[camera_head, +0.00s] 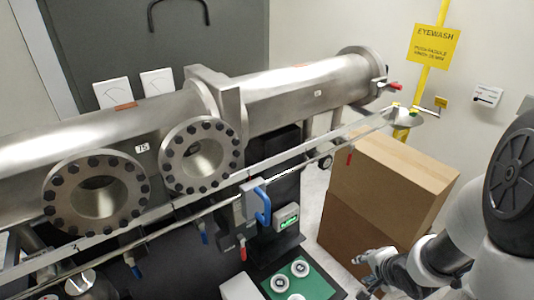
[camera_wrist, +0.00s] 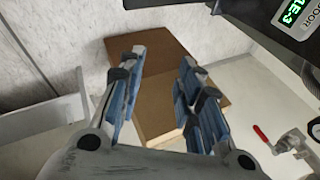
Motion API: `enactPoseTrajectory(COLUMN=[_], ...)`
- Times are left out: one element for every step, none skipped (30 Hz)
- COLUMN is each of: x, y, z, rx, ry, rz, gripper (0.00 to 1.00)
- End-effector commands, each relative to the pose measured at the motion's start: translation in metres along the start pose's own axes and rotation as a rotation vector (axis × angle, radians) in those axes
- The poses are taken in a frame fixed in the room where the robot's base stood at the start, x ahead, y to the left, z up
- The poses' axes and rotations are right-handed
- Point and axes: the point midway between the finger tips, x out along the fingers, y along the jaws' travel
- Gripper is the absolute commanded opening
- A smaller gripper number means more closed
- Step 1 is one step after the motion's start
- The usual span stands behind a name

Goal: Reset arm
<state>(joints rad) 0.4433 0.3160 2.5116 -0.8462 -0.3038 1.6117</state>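My gripper (camera_head: 372,268) is at the lower right of the head view, in front of the cardboard boxes and partly cut off by the bottom edge. In the wrist view my gripper (camera_wrist: 160,68) shows two blue-padded fingers spread apart with nothing between them. My arm comes in from the right edge of the head view.
Stacked cardboard boxes (camera_head: 390,175) stand right of the steel vacuum tube (camera_head: 290,92), whose two bolted flanges face forward. A rail with a blue handle (camera_head: 263,205) crosses before it. A green mat (camera_head: 312,284) holds round parts. A yellow eyewash sign (camera_head: 433,46) stands behind.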

Motion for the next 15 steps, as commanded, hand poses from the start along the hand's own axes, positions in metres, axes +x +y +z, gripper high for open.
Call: enactPoseTrajectory(x=[-0.012, -0.020, -0.032, -0.042, -0.051, -0.064, -0.074, -0.084, -0.096, -0.105, -0.115, -0.126, -0.134, -0.142, -0.152], y=[-0.008, -0.010, -0.013, -0.014, -0.015, -0.016, -0.017, -0.017, -0.015, -0.014, -0.013, -0.010, -0.007, -0.004, 0.000], z=[-0.007, -0.010, -0.013, -0.014, -0.013, -0.011, -0.008, -0.004, 0.003, 0.010, 0.017, 0.029, 0.038, 0.048, 0.061], rx=[-0.095, -0.150, -0.220, -0.271, -0.320, -0.381, -0.427, -0.472, -0.529, -0.573, -0.617, -0.675, -0.720, -0.765, -0.824], ry=[0.057, 0.084, 0.115, 0.133, 0.148, 0.162, 0.167, 0.169, 0.165, 0.158, 0.148, 0.129, 0.110, 0.090, 0.061], rz=[0.016, 0.035, 0.061, 0.080, 0.099, 0.123, 0.139, 0.153, 0.171, 0.181, 0.190, 0.196, 0.198, 0.197, 0.192], gripper=[0.32, 0.32, 0.32, 0.32, 0.32, 0.32, 0.32, 0.32, 0.32, 0.32, 0.32, 0.32, 0.32, 0.32, 0.32])
